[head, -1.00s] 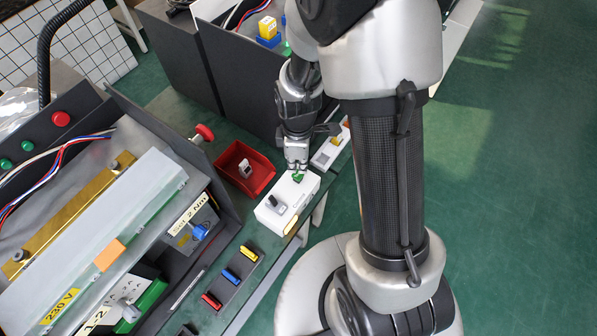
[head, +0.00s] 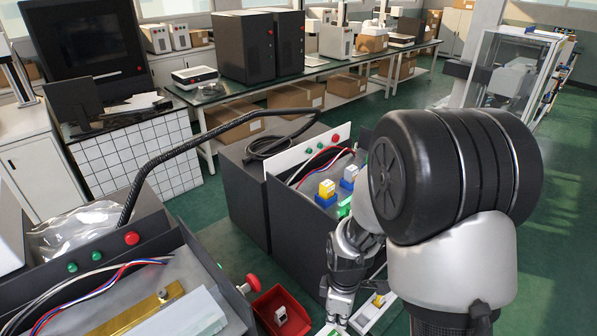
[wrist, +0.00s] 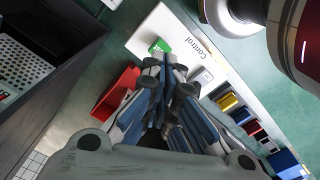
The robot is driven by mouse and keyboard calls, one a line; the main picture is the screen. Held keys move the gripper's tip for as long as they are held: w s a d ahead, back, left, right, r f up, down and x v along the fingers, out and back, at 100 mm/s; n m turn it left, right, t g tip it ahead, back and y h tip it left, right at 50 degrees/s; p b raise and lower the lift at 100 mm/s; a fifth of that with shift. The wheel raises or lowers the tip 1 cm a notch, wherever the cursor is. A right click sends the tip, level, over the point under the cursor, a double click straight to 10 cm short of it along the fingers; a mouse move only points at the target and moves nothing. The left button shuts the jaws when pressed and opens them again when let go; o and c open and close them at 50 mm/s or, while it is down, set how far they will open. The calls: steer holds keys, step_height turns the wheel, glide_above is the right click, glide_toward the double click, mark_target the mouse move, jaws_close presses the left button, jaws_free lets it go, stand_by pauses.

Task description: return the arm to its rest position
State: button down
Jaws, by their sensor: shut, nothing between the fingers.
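My gripper (head: 338,310) is low in that view, just right of the red bin (head: 283,312). In the wrist view my gripper (wrist: 165,72) has its fingers together, with nothing between them. The fingers point at the white box marked "Control" (wrist: 180,28). A green switch (wrist: 159,46) on the box shows just beyond the fingertips. I cannot tell whether the fingertips touch the box.
Dark-walled units with wires stand close by; one holds yellow and blue blocks (head: 327,189). A red knob (head: 252,282) sticks out left of the gripper. A black hose (head: 200,135) arches behind. In the wrist view, coloured blocks (wrist: 228,101) lie right of the fingers. Green floor is free at right.

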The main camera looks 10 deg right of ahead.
step_height(320, 180, up, 9)
steer(key=m+t, duration=0.1)
steer(key=m, duration=0.2)
steer(key=s+r+m+t, duration=0.3)
steer(key=s+r+m, duration=0.7)
steer(key=s+r, duration=0.5)
steer(key=shift+r+t, duration=0.3)
steer(key=shift+r, duration=0.45)
